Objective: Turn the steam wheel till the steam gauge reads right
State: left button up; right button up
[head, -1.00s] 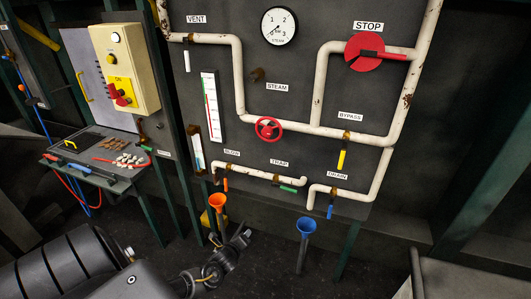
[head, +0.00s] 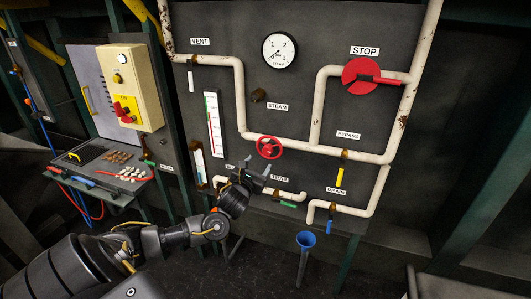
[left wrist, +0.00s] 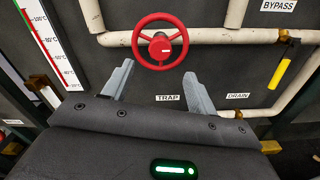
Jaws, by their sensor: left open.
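The small red steam wheel (head: 269,148) sits on the white pipe below the STEAM label. It fills the upper middle of the left wrist view (left wrist: 160,48), with its rim and hub clear. The round white steam gauge (head: 280,49) is above it; its needle is too small to read surely. My left gripper (head: 264,174) is just below the wheel in the head view. In the left wrist view its two fingers (left wrist: 159,70) are spread, pointing toward the wheel, with nothing between them. They look apart from the rim. My right gripper is not in view.
A thermometer scale (head: 213,125) stands left of the wheel.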

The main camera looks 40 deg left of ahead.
aim_at(267, 152)
pick_arm(q)
jog(key=p+x, duration=0.2)
jog(key=x, duration=0.6)
jog(key=shift+w, duration=0.1)
jog(key=shift+c, duration=0.5)
jog(key=c, duration=0.9)
jog(key=shift+n, duration=0.4)
